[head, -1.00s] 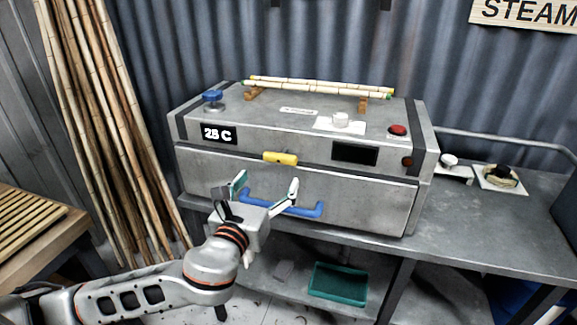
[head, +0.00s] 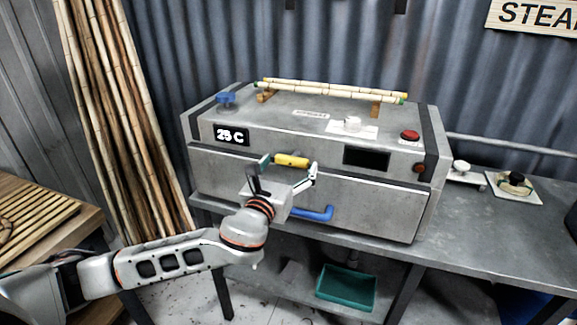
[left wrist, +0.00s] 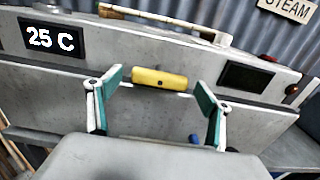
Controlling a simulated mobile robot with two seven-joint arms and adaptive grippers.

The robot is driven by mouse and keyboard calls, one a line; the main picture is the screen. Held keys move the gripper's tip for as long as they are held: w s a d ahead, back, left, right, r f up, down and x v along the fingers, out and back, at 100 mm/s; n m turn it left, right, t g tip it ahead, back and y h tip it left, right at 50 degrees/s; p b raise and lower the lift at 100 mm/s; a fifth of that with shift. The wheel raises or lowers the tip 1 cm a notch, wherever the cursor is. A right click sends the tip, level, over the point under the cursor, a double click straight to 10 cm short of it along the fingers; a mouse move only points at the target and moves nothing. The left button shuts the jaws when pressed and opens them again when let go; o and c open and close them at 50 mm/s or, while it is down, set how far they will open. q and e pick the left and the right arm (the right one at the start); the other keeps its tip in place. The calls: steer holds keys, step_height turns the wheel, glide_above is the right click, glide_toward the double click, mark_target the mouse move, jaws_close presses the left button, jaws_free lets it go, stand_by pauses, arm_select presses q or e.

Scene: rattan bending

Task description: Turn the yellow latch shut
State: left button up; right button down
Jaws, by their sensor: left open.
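The yellow latch (head: 291,160) lies level on the front of the grey steam box (head: 400,198), at the seam between its upper part and its front panel. It also shows in the left wrist view (left wrist: 159,78). My left gripper (head: 288,170) is open, in front of the latch. In the left wrist view its two green-padded fingers (left wrist: 160,82) stand on either side of the latch, with a gap at each end. I cannot tell whether they reach its depth. My right gripper is not in view.
A blue handle (head: 318,213) sits on the front panel below, partly hidden by my gripper. Rattan poles (head: 335,88) lie on the box top beside a blue knob (head: 225,98) and a red button (head: 410,135). A green tray (head: 346,288) is on the shelf below.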

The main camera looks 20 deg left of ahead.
arm_select(q)
steer(key=c, duration=1.1)
steer(key=shift+n, duration=0.3)
steer(key=n, duration=0.4)
steer(key=shift+f, duration=0.1)
steer(key=n, duration=0.9)
steer(key=shift+n, duration=2.1)
steer(key=o, duration=1.1)
